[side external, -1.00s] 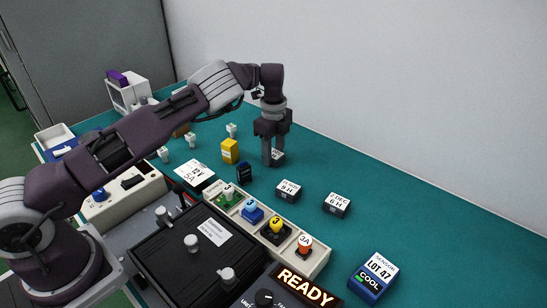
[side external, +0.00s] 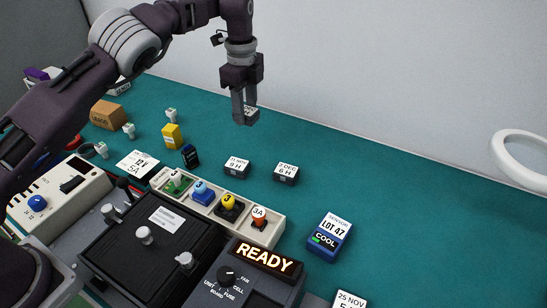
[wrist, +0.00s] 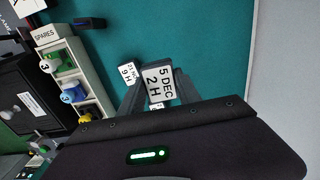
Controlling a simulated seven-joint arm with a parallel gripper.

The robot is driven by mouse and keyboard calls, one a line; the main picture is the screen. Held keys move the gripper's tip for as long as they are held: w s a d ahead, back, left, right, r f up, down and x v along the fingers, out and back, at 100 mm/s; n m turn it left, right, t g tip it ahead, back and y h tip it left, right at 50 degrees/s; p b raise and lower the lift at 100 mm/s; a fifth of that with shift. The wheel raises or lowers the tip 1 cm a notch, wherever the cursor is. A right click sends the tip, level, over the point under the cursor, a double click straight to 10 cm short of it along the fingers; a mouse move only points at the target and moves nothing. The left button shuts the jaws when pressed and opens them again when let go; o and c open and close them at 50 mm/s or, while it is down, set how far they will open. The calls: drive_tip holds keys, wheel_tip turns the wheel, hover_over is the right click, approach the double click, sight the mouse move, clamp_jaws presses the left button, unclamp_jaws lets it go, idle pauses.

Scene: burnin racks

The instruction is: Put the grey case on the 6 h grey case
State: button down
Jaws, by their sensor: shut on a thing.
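My gripper (side external: 244,121) is shut on a small grey case (side external: 252,113) and holds it above the green bench. In the wrist view the held case (wrist: 158,84) shows a white label reading 5 DEC 2 H, between the two fingers. The 6 h grey case (side external: 286,173) lies on the bench, in front of and to the right of my gripper, its white label up. A piece of a white label (wrist: 157,106) shows below the held case in the wrist view; I cannot tell whose it is.
A 9 H grey case (side external: 237,167) lies just left of the 6 h one. The spares tray (side external: 269,230) with coloured parts stands in front. A blue LOT 47 sensor box (side external: 329,236) lies to the right. The bench behind the cases is clear.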

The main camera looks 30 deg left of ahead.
drive_tip(key=r, duration=0.2)
hover_over(286, 169)
wheel_tip(286, 169, down, 10)
drive_tip(key=shift+f, duration=0.1)
drive_tip(key=c, duration=0.9)
unclamp_jaws()
drive_tip(key=shift+o, duration=0.2)
wheel_tip(286, 169, up, 12)
